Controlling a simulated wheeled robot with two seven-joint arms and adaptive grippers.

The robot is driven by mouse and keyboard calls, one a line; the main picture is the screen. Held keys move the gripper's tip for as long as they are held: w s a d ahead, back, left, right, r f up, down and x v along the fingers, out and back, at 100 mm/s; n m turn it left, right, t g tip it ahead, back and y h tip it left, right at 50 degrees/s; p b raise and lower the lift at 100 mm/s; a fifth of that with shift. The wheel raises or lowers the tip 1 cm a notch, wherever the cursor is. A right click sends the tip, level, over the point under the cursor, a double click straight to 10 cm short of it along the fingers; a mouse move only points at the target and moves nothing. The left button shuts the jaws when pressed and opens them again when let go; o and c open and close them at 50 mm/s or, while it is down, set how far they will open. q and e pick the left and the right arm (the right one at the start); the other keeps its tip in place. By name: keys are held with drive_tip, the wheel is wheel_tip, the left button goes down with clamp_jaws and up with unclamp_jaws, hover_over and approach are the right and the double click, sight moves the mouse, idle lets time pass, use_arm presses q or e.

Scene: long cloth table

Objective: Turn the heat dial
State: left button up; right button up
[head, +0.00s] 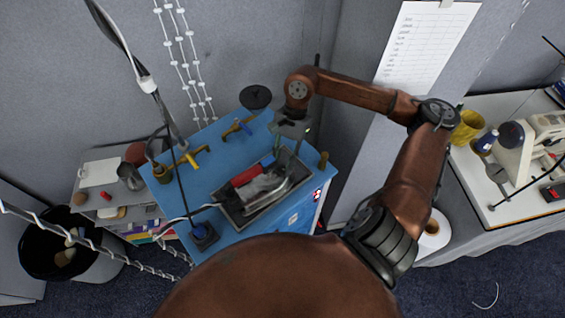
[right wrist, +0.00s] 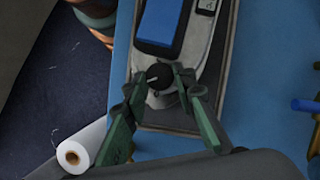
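The heat dial (right wrist: 161,76) is a round black knob with a white mark, at the end of a pale appliance (right wrist: 196,42) with a blue part. The appliance lies in a dark grey tray (head: 238,222) on the blue bench, where a red part also shows. My right gripper (head: 289,145) is at the far end of the tray, pointing down. In the right wrist view its two green fingers (right wrist: 160,73) are on either side of the dial, very close to it. I cannot tell whether they press on it. The dial is hidden in the head view. My left gripper is out of view.
A white roll (right wrist: 82,146) is close to the right gripper's left finger. Chains and a cable hang at the left.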

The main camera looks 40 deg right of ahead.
clamp_jaws()
